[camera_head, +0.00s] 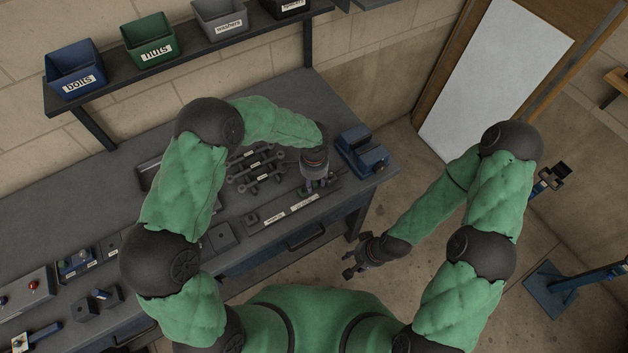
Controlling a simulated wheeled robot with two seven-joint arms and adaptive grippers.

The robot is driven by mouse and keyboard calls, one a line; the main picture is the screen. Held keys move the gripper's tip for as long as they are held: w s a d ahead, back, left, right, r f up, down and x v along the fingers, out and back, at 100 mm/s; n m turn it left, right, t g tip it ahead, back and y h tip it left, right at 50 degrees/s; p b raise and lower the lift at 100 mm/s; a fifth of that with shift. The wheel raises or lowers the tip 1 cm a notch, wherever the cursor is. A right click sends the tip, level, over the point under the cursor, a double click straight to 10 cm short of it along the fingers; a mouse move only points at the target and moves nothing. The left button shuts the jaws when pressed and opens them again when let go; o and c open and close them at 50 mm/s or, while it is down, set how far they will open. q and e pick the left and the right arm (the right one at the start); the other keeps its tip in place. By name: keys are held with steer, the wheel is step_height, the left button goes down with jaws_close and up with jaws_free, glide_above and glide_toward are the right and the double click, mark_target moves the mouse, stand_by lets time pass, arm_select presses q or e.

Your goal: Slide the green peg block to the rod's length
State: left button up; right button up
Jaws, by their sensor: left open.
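My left gripper (316,186) is open and points down over the right end of a dark flat fixture (253,216) with white labels on the workbench. Small green and purplish parts show around its fingertips. The green peg block may be among them, but it is too small and too covered to tell, and I cannot tell whether the fingers touch it. I cannot make out the rod for certain. My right gripper (350,266) hangs over the floor in front of the bench, empty, with its fingers apart.
A blue vise (362,150) stands at the bench's right end, close to my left gripper. Wrenches (257,172) lie behind the fixture. Blue (75,70) and green (150,41) bins sit on the shelf above. The floor (310,270) around my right gripper is clear.

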mark_target(315, 182)
arm_select(q)
jaws_close()
steer(key=shift+w+d+r, duration=0.1)
steer(key=shift+w+d, duration=0.1)
jaws_free()
steer(key=shift+a, duration=0.1)
step_height(315, 182, up, 12)
stand_by(0.7)
